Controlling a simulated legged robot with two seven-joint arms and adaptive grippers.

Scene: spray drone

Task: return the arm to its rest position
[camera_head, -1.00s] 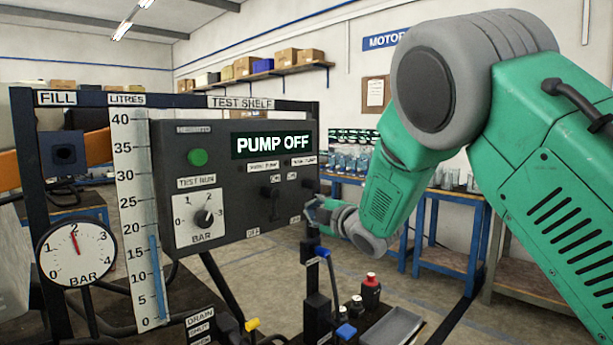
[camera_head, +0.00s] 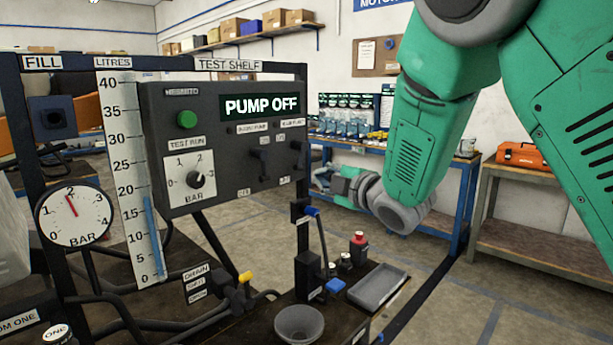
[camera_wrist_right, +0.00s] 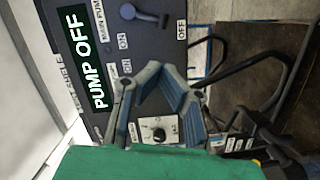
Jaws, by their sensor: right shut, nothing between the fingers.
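My right arm, in green and grey, comes in from the right in the head view. Its gripper (camera_head: 328,180) is shut and empty, just right of the dark control panel's edge in the picture. The wrist view shows its blue-padded fingers (camera_wrist_right: 158,74) with their tips together, in front of the panel. The control panel (camera_head: 222,178) has a lit PUMP OFF display (camera_head: 262,106), a green button (camera_head: 187,119) and a BAR knob (camera_head: 194,180). Two dark switch levers are at its right. My left gripper is not in view.
A pressure gauge (camera_head: 75,216) and litre scale (camera_head: 128,190) stand left of the panel. Below are a yellow-handled drain valve (camera_head: 244,278), a grey funnel (camera_head: 299,325), a red-capped bottle (camera_head: 358,247) and a grey tray (camera_head: 378,287). Workbenches (camera_head: 520,182) stand behind, beyond open floor.

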